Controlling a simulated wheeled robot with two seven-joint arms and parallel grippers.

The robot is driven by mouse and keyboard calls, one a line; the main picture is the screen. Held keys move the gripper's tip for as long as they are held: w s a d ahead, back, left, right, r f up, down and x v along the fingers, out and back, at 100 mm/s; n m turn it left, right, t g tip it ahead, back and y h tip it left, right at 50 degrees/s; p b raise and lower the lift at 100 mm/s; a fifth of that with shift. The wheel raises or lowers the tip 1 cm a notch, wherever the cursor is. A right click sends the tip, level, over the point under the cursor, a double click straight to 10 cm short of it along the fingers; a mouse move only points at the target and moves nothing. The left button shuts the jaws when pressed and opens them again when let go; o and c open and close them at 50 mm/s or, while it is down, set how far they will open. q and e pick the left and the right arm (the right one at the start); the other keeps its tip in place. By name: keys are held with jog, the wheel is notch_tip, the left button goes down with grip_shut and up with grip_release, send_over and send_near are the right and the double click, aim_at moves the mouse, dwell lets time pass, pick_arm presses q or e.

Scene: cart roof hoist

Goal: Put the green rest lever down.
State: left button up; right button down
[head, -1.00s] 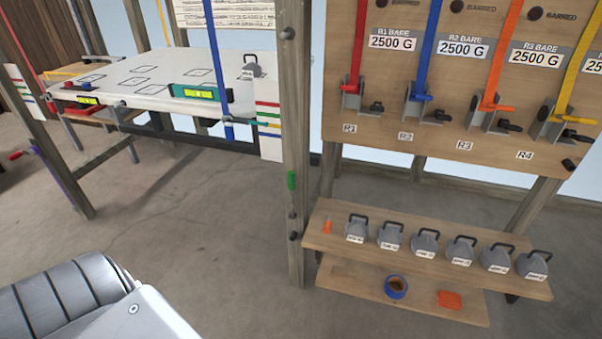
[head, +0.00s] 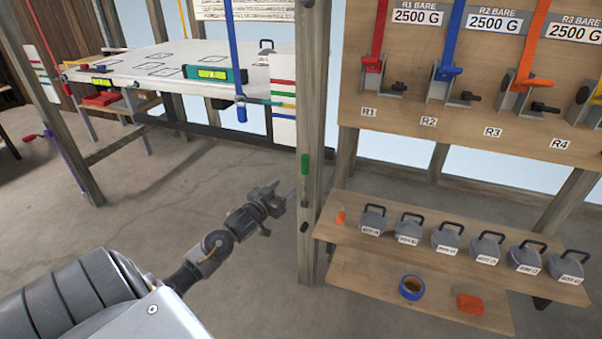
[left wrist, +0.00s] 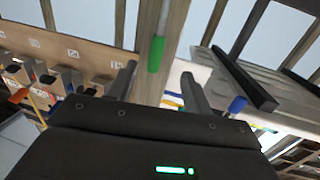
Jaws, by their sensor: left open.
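The green rest lever (head: 304,165) is on the wooden post (head: 310,100) in the middle of the head view. Its green grip stands upright along the post, above small dark fittings. In the left wrist view the green grip (left wrist: 155,54) shows on its pale rod, just beyond the gap between the fingers. My left gripper (head: 281,192) is open and empty, left of the post and a little lower than the grip; no contact shows. Its two fingers also show in the left wrist view (left wrist: 157,82). My right gripper is not in view.
A shelf (head: 340,232) with several grey weights stands right of the post, below a board (head: 400,135) with coloured straps and cleats. A white roof panel (head: 150,72) with a green level (head: 215,73) is at the back left. The floor left of the post is clear.

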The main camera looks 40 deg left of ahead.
aim_at(303, 163)
pick_arm(q)
jog(key=shift+t, duration=0.3)
jog(key=w+r, duration=0.1)
jog(key=w, duration=0.2)
jog(key=w+r, duration=0.1)
jog(key=w, duration=0.2)
jog(key=w+a+r, duration=0.1)
jog(key=w, duration=0.3)
jog(key=shift+b, duration=0.3)
jog(key=shift+w+a, duration=0.1)
jog(key=shift+w, duration=0.35)
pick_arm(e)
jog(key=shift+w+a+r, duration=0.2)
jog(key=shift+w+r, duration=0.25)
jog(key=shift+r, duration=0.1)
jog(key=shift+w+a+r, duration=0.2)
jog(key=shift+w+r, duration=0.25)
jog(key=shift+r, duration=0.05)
pick_arm(q)
grip_shut()
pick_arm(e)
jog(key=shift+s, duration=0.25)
